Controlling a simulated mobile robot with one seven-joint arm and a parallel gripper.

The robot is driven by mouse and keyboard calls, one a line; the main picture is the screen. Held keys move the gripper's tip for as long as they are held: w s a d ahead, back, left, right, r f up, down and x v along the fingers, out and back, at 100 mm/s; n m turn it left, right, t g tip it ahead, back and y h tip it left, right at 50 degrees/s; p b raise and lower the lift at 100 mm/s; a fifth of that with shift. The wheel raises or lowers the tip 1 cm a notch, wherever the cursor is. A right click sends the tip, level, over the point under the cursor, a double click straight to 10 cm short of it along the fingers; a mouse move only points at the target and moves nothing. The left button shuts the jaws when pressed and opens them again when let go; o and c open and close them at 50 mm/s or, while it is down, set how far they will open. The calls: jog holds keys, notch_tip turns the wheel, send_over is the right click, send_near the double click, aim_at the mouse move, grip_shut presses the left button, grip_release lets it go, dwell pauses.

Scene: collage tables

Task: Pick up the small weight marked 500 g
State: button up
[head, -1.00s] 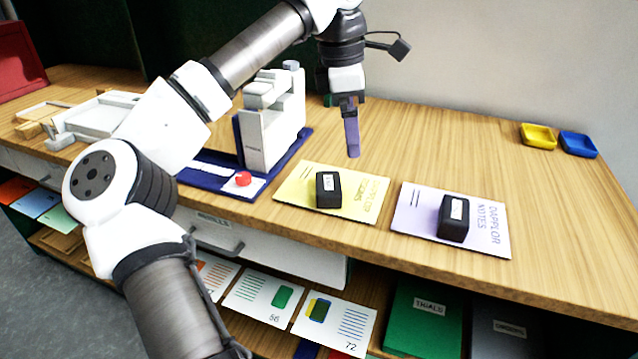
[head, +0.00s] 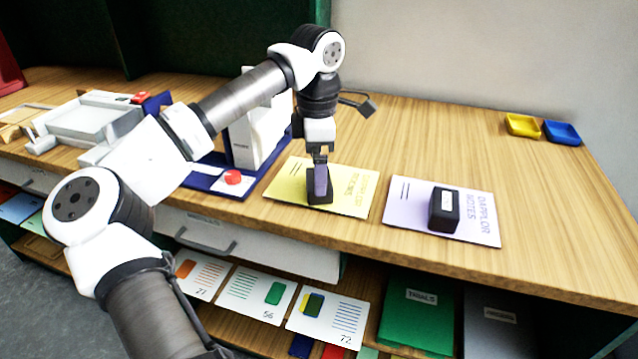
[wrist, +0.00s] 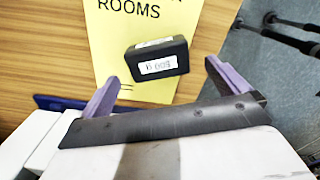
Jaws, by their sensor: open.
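A small black weight (head: 319,201) rests on the yellow booklet (head: 352,188). In the wrist view this weight (wrist: 156,60) has a white label that reads upside down as 500 g. My gripper (head: 320,184) is directly over it, pointing down, and hides part of it in the head view. In the wrist view my gripper (wrist: 162,76) is open, with one purple finger toward each side of the weight and nothing held. I cannot tell whether the fingers reach down around it.
A second black weight (head: 444,211) lies on the lilac booklet (head: 405,222) to the right. A white device (head: 255,140) and a red knob (head: 232,177) stand on a blue base to the left. Wood between is clear.

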notch_tip(320, 180, down, 4)
jog(key=shift+w+d+f+p, duration=0.1)
jog(key=shift+d+p, duration=0.05)
jog(key=shift+p, duration=0.2)
jog(key=c, duration=1.4)
jog(key=shift+o, duration=0.2)
